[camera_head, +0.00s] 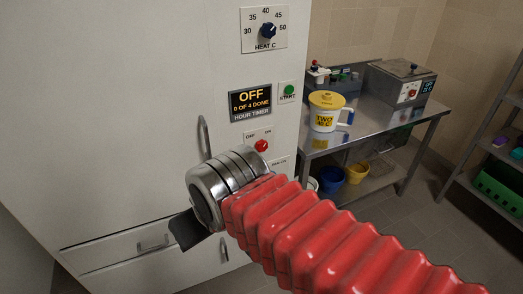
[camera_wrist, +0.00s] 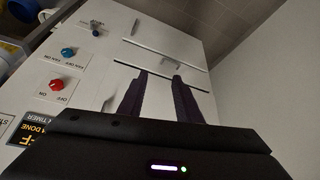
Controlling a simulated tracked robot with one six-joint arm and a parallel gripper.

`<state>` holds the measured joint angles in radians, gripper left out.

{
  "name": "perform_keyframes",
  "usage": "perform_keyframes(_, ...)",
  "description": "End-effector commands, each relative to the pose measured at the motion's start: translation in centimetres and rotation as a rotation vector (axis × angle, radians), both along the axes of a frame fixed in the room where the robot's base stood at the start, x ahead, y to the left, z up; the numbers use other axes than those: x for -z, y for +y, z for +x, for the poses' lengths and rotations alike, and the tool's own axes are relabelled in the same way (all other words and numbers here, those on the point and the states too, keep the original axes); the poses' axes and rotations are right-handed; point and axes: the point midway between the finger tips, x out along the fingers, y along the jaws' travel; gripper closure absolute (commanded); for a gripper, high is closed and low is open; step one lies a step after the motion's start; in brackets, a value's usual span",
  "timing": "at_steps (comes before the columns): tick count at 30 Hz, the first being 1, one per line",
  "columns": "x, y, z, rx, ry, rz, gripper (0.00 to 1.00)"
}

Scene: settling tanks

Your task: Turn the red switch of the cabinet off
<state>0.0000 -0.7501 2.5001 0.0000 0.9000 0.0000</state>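The white cabinet (camera_head: 140,100) fills the left of the head view. Its red switch (camera_head: 261,145) sits on a small plate with OFF at left and ON at right; which way it points is too small to tell. The red switch also shows in the wrist view (camera_wrist: 57,85), left of my fingers. My gripper is mostly hidden behind my wrist in the head view, in front of the cabinet, left of and below the switch. In the wrist view my gripper (camera_wrist: 159,78) has two dark fingers apart with nothing between them, and it is clear of the switch.
Above the switch are a timer display (camera_head: 250,101) reading OFF, a green START button (camera_head: 289,90) and a heat dial (camera_head: 268,30). A blue fan switch (camera_wrist: 67,52) is beside the red one. Cabinet handles (camera_head: 204,137) stick out nearby. A metal table (camera_head: 380,122) stands right.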

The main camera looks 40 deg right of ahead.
Motion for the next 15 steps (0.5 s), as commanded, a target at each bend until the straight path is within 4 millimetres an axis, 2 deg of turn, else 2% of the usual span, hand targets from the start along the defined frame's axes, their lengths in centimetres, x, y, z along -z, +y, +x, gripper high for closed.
perform_keyframes(2,0.0,0.0,0.0,0.000,0.000,0.000,0.68)
perform_keyframes(8,0.1,-0.7,0.9,0.020,-0.014,-0.007,0.54)
perform_keyframes(11,0.5,-2.0,2.5,0.050,-0.040,-0.022,0.47)
perform_keyframes(15,1.3,-5.1,5.8,0.119,-0.102,-0.057,0.46)
